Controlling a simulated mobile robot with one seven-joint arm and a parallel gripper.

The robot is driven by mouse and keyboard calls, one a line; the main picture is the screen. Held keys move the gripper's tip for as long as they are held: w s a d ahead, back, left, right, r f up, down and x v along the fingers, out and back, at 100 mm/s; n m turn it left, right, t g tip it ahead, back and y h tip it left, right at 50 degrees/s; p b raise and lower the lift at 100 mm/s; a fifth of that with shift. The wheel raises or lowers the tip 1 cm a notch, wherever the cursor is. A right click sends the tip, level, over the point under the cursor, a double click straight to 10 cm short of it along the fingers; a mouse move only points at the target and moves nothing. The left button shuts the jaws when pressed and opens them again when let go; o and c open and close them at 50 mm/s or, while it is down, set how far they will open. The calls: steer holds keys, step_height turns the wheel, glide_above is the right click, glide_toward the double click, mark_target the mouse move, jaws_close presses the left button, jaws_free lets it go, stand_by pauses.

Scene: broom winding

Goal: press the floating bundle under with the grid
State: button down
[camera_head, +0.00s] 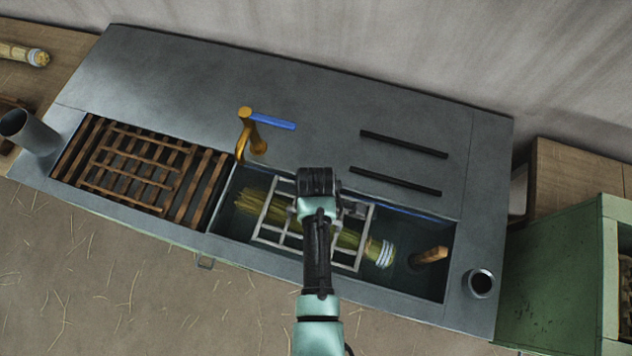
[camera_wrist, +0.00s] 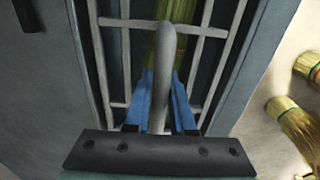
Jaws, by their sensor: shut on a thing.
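The grid (camera_head: 262,216), a pale grey metal frame with crossing bars, lies level over the open basin in the head view. My gripper (camera_wrist: 161,95) has its blue fingers closed on the grid's upright handle (camera_wrist: 163,60) in the wrist view. The straw bundle (camera_head: 383,252) lies lengthwise in the basin under the grid. Its loose straw sticks out at the left and its bound end with white bands at the right. Straw also shows between the bars in the wrist view (camera_wrist: 183,12). My arm hides the grid's middle. I cannot tell whether the bars touch the bundle.
The basin (camera_head: 400,285) has dark walls, and a wooden piece (camera_head: 430,256) stands in its right end. A slatted wooden rack (camera_head: 135,175) is to the left. A brass tap (camera_head: 246,130) with a blue lever stands behind. Brooms (camera_wrist: 290,118) lie at the right in the wrist view.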

steer(key=shift+f+b, duration=1.75)
steer(key=shift+f, duration=0.8)
jaws_free()
steer(key=shift+s+f, duration=0.1)
step_height(320, 180, up, 13)
steer(key=shift+p, duration=0.3)
step_height(320, 180, up, 8)
steer(key=p, duration=0.9)
